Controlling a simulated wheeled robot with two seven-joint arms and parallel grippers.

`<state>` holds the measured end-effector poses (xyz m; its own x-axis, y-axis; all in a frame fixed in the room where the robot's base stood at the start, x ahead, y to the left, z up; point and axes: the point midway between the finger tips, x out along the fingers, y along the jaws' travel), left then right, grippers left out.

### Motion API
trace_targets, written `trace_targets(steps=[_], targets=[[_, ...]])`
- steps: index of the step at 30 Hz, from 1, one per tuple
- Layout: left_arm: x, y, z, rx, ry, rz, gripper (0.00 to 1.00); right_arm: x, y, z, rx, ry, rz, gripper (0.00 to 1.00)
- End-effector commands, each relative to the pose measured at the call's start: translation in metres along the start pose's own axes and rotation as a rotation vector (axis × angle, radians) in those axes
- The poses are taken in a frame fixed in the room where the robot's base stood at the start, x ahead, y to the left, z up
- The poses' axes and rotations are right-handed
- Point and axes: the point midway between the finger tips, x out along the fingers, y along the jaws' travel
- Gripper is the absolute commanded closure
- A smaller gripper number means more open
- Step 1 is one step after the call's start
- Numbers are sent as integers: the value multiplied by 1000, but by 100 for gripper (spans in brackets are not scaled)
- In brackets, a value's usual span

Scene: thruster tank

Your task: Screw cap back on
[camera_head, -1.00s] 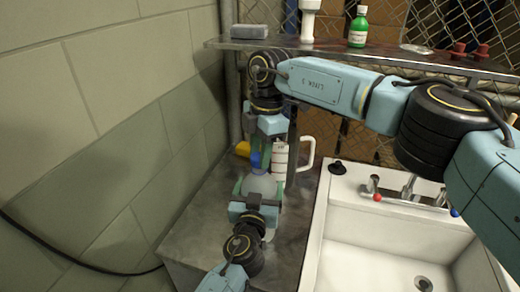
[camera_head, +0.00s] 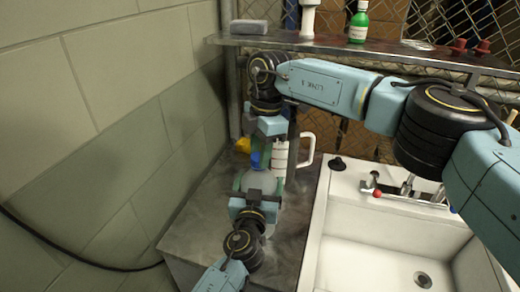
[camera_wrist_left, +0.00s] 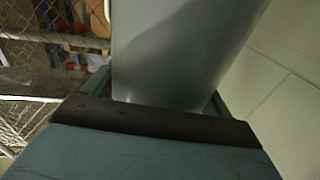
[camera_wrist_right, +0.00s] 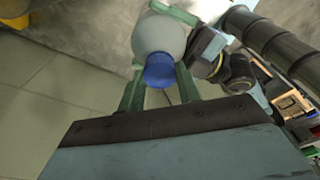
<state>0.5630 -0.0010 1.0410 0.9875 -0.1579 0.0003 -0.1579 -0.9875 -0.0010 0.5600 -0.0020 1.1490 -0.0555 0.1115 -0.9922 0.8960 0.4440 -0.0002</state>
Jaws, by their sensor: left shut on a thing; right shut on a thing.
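A pale grey bottle (camera_head: 257,183) stands upright over the metal counter at the left. A blue cap (camera_head: 256,160) sits at its top; the right wrist view shows the cap (camera_wrist_right: 159,72) against the bottle's (camera_wrist_right: 158,38) neck, but I cannot tell how tightly it is seated. My left gripper (camera_head: 256,189) is shut on the bottle, whose smooth side (camera_wrist_left: 180,50) fills much of the left wrist view. My right gripper (camera_head: 257,156) comes from above and is shut on the cap, with a finger on each side of it. Its arm hides part of the area behind.
A white bottle with a label (camera_head: 279,158) and a white handle-like shape (camera_head: 307,150) stand close right of the grippers. A yellow object (camera_head: 243,145) lies behind. A white sink (camera_head: 370,240) is at right. A shelf (camera_head: 350,45) with a green bottle (camera_head: 358,25) runs above. A wall is left.

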Motion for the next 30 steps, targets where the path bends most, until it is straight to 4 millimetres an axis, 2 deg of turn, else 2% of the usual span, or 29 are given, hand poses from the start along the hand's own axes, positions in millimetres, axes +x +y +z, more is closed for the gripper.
trace_targets(steps=[5,12,16,21,29,30], targets=[[0,0,2,1,-3,0,80,0,0,0,180,-2,24,87],[0,0,2,2,-3,0,80,0,-1,0,574,-1,75,87],[0,0,2,2,-3,0,80,0,-2,0,734,-2,94,87],[0,0,2,2,-3,0,80,0,-2,-1,826,1,106,87],[0,0,2,2,-3,0,80,0,-2,-1,832,1,107,87],[0,0,2,2,-3,0,80,0,-2,-1,832,1,107,65]])
